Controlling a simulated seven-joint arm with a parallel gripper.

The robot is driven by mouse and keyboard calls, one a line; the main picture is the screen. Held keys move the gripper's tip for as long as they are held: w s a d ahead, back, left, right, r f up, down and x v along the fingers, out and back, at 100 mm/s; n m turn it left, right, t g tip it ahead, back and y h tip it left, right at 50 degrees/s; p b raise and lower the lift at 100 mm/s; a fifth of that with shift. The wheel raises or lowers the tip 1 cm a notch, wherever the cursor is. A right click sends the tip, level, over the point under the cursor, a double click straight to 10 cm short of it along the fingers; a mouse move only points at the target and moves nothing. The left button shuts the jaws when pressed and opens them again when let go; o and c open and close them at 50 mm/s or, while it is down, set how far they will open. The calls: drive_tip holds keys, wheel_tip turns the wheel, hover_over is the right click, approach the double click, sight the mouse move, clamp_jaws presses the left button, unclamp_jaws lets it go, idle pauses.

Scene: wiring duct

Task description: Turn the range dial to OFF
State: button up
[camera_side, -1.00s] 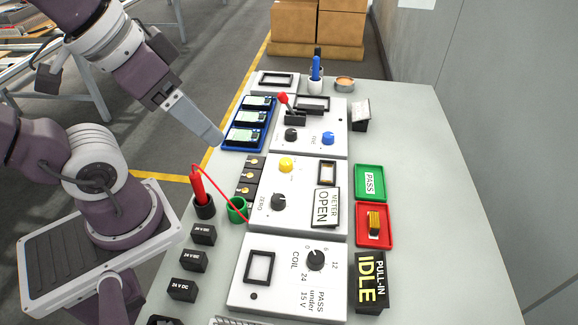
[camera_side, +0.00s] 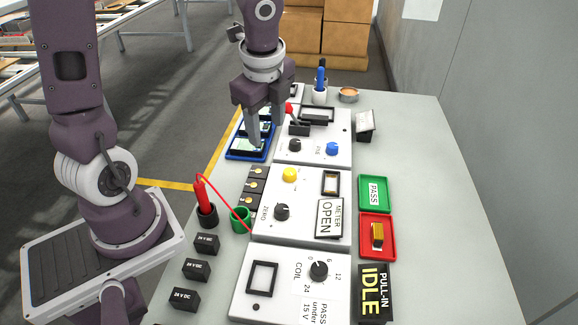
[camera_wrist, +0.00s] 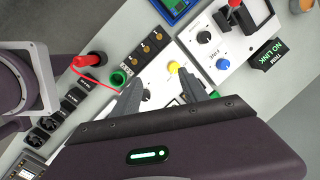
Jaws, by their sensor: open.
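Several dials show; none carries a range or OFF label I can read. The middle white panel (camera_side: 263,228) has a yellow knob (camera_side: 289,174) and a black knob (camera_side: 282,212) near the word ZERO. The far panel has a black knob (camera_side: 295,145) and a blue knob (camera_side: 332,149). The near panel has a black coil dial (camera_side: 319,271) marked 0, 6, 12, 24. My gripper (camera_side: 266,136) is open and empty, above the panels' left side. In the wrist view, the yellow knob (camera_wrist: 173,67) shows just beyond my fingertips (camera_wrist: 163,86); part of the panel is hidden.
A red-tipped lever (camera_side: 290,108) stands on the far panel. A red probe (camera_side: 200,192) with a looping wire stands left of the middle panel, beside a green cup (camera_side: 241,220). Green (camera_side: 374,193) and red (camera_side: 377,250) trays lie right. The table's right side is clear.

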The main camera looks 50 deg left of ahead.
sight(289, 170)
drive_tip(key=w+f+m, duration=0.2)
drive_tip(key=w+f+m+h, duration=0.1)
drive_tip(key=f+m, duration=0.1)
drive_tip(key=f, duration=0.1)
drive_tip(key=w+a+f+m+h, duration=0.1)
drive_tip(key=w+f+m, duration=0.1)
drive_tip(key=f, duration=0.1)
drive_tip(key=shift+w+f+m+g, duration=0.2)
drive_tip(key=shift+w+m+g, duration=0.15)
drive_tip(key=shift+m+g, duration=0.05)
wheel_tip(289, 170, down, 7)
drive_tip(key=shift+w+d+r, duration=0.1)
drive_tip(key=shift+w+r, duration=0.05)
clamp_jaws()
